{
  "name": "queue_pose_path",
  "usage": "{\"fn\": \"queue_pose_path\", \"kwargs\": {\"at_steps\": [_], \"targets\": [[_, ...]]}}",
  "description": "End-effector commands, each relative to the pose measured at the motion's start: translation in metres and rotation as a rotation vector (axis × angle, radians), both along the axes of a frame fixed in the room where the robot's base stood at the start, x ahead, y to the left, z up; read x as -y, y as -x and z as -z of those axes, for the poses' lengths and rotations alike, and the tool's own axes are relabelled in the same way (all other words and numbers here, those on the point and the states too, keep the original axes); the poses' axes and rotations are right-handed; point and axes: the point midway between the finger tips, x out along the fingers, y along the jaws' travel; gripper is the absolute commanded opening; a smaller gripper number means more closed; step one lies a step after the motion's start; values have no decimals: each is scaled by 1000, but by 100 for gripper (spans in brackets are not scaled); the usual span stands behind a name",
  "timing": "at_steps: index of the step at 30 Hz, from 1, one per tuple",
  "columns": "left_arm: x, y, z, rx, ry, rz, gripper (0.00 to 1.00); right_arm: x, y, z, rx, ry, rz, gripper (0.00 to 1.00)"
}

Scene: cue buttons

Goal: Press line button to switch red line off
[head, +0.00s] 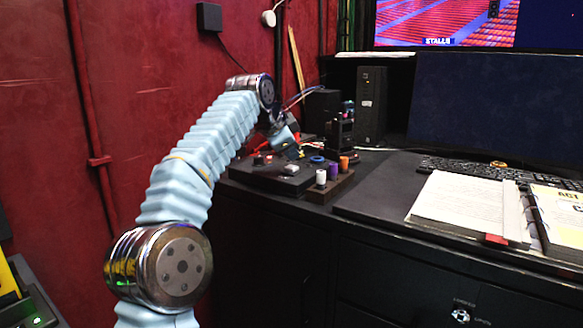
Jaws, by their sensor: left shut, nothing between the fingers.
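A black control box (262,178) sits near the left end of the dark desk, by the red wall. On its top are a small red light or cap (259,160) and a pale square button (291,169). I cannot tell which part is the line button. My left arm reaches in from the left, and my left gripper (293,151) points down just above the far side of the box. It is shut and empty. Its fingertips are small and dark here, so I cannot tell whether they touch the box. My right gripper is not in view.
A block with white, purple and orange knobs (321,178) stands right of the box. Behind are a dark device (341,133) and a black speaker (371,105). An open binder (465,207), a keyboard (510,174) and monitors lie to the right. Bare desk separates block and binder.

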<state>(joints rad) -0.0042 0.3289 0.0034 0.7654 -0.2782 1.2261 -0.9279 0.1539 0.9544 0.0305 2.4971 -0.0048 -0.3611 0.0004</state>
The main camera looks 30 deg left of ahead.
Motion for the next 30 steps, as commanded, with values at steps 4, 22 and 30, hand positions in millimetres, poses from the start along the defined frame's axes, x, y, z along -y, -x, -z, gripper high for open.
{"fn": "queue_pose_path", "kwargs": {"at_steps": [4,22,30], "targets": [[0,0,0,0,0,0,0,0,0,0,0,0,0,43],[0,0,9,-1,0,0,0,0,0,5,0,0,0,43],[0,0,8,0,0,0,0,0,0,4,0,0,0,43]]}}
